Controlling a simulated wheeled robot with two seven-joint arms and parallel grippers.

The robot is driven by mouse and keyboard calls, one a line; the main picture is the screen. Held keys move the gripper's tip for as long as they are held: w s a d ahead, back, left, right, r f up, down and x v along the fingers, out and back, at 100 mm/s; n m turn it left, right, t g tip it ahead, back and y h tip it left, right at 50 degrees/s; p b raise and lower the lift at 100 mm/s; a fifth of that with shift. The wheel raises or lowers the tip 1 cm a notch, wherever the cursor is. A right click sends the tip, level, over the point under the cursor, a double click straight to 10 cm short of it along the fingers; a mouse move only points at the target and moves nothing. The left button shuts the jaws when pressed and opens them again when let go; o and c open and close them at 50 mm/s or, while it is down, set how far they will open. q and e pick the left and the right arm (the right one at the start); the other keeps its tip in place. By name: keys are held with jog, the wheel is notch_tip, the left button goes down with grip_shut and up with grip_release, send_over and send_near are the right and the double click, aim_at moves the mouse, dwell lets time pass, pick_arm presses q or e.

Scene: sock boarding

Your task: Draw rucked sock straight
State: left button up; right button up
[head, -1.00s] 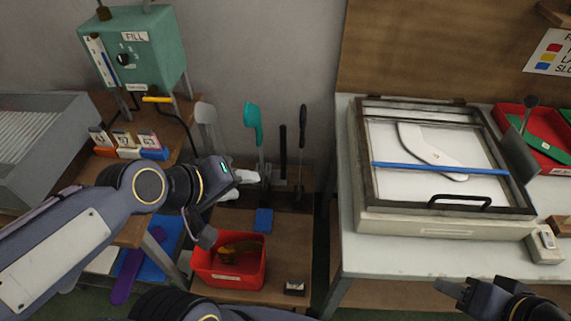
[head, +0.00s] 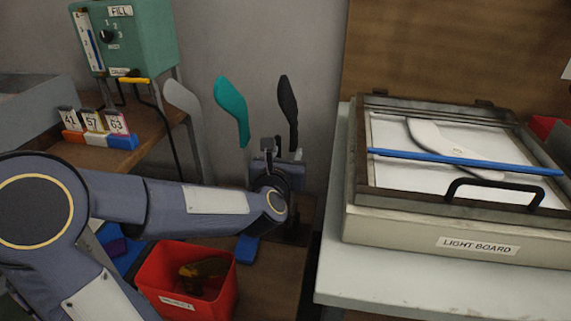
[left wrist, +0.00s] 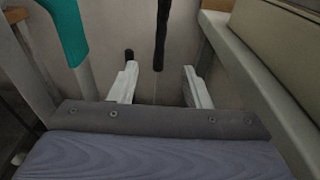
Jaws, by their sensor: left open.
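Grey (head: 182,98), teal (head: 231,108) and black (head: 288,100) foot-shaped forms stand upright on the low stand. I cannot clearly make out a rucked sock on any of them. My left gripper (head: 280,153) is open and empty in front of the black form's lower part. In the left wrist view, a dark upright stem (left wrist: 162,35) shows beyond and between the open fingers (left wrist: 160,86), and the teal form (left wrist: 70,35) is to the left. A pale sock-like shape (head: 430,135) lies in the light board (head: 400,230) under a blue bar (head: 450,160). My right gripper is out of view.
A red bin (head: 170,290) with a brownish item stands below my left arm. The green FILL box (head: 145,45) and numbered tags (head: 95,122) are at the left. The white table edge (head: 335,285) lies right of my left gripper.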

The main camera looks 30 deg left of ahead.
aim_at(292, 143)
pick_arm(q)
jog(key=shift+p+x, duration=0.85)
jog(key=shift+x, duration=3.4)
jog(key=shift+c, duration=0.2)
jog(key=c, duration=0.9)
jog(key=shift+s+f, duration=0.1)
jog(key=shift+f, duration=0.1)
jog(key=o, duration=0.9)
jog(key=shift+o, duration=0.2)
jog(key=shift+r, duration=0.1)
